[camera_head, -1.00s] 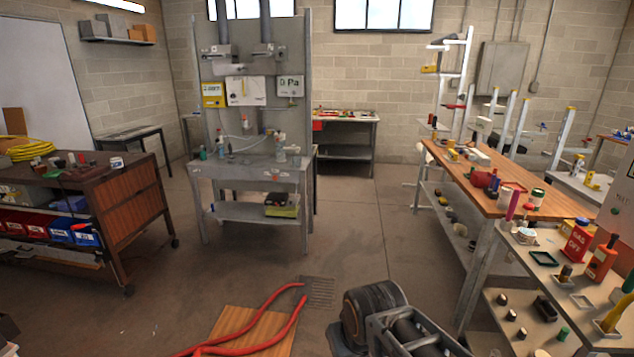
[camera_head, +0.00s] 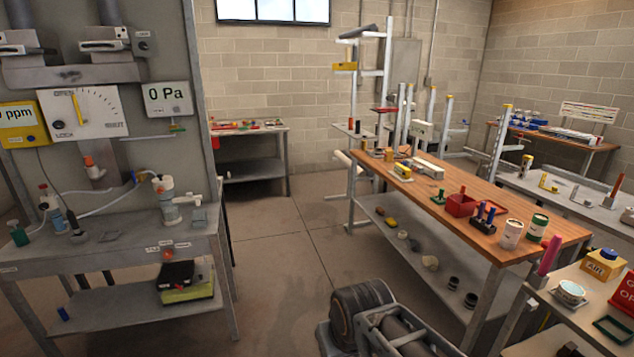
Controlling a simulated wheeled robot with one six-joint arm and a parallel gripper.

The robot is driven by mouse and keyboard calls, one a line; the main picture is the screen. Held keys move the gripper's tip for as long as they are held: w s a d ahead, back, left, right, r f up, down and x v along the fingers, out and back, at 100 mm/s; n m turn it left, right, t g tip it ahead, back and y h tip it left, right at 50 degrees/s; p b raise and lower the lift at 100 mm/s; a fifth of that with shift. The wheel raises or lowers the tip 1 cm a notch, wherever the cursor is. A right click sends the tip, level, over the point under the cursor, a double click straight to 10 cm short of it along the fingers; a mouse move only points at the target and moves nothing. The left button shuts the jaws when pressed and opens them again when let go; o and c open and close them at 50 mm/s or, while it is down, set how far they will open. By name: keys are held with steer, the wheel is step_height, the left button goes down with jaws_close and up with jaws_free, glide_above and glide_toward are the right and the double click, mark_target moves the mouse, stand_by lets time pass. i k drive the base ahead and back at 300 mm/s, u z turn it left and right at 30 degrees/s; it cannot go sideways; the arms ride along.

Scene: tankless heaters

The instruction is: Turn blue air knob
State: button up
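A yellow box (camera_head: 602,267) marked "AIR" stands at the right on the near grey side bench. A blue round knob (camera_head: 609,254) sits on top of it. The knob is small here, so I cannot tell which way it is turned. A red box (camera_head: 621,297) with white lettering stands beside the yellow box, cut by the right edge. My arm shows at the bottom middle, apart from the box and left of it. My gripper's fingers are not in view.
A wooden-topped bench (camera_head: 548,232) runs behind, with jars and a red bin. A grey test bench (camera_head: 110,255) is at left. Clear floor (camera_head: 290,270) lies between the benches.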

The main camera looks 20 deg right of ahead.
mark_target(609, 254)
steer(key=z, duration=0.7)
steer(key=i, duration=1.15)
steer(key=z, duration=2.1)
steer(key=i, duration=1.2)
steer(key=z, duration=0.25)
